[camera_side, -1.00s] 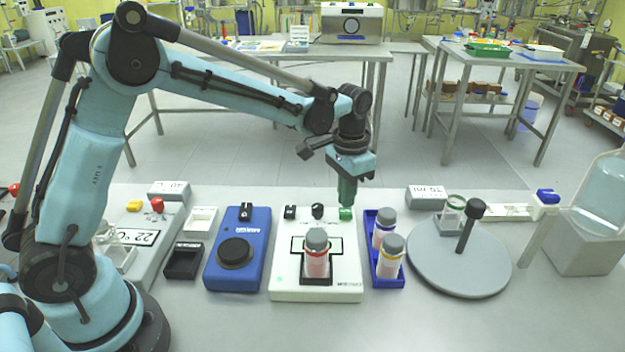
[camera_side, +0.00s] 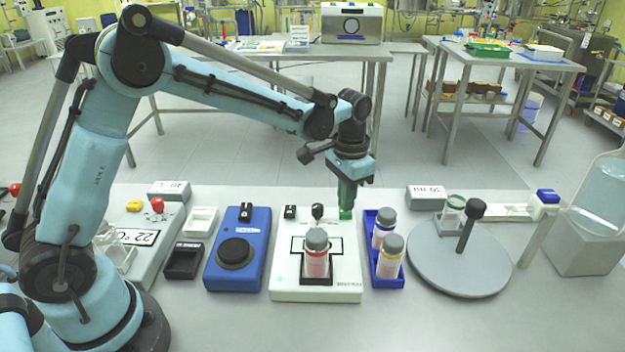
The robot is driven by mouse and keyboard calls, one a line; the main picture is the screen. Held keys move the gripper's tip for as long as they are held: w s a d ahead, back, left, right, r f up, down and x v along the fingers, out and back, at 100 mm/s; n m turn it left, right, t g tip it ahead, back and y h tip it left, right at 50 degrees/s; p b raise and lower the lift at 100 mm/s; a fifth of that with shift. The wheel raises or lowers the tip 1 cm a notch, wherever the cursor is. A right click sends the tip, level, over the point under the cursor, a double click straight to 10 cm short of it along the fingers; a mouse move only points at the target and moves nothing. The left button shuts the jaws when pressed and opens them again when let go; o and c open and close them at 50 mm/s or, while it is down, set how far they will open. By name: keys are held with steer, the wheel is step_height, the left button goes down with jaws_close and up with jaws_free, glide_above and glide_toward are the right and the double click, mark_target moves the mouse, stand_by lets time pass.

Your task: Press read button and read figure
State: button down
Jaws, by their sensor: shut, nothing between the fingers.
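A white meter (camera_side: 284,256) stands in the middle of the bench, with two black knobs and a green button (camera_side: 346,214) along its back edge. My gripper (camera_side: 347,207), green-tipped, points straight down at the green button, its tips at or just above it; I cannot tell if the button is pushed in. The gripper is shut and holds nothing. A vial with a grey cap and red band (camera_side: 316,262) stands in the meter's front slot. It hides most of the framed display (camera_side: 297,243) behind it, and I can make out no figure.
A blue rack (camera_side: 374,276) with two capped vials stands right of the meter, close to the gripper. A blue stirrer-like unit (camera_side: 224,272) is on the left. A grey round plate (camera_side: 430,270) with an upright black-topped handle is farther right.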

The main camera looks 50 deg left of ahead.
steer(key=shift+f, duration=0.6)
steer(key=shift+r, duration=3.5)
steer(key=shift+s+a+r, duration=0.1)
steer(key=shift+s+r, duration=0.1)
steer(key=shift+r, duration=0.05)
steer(key=s+a+r+n+t, duration=0.1)
steer(key=s+a+t, duration=0.1)
steer(key=s, duration=0.6)
steer(key=s+a+r+n+t, duration=0.1)
steer(key=s+a+n+t, duration=0.1)
steer(key=s+t, duration=0.3)
steer(key=shift+s+a, duration=0.55)
steer(key=shift+s, duration=1.35)
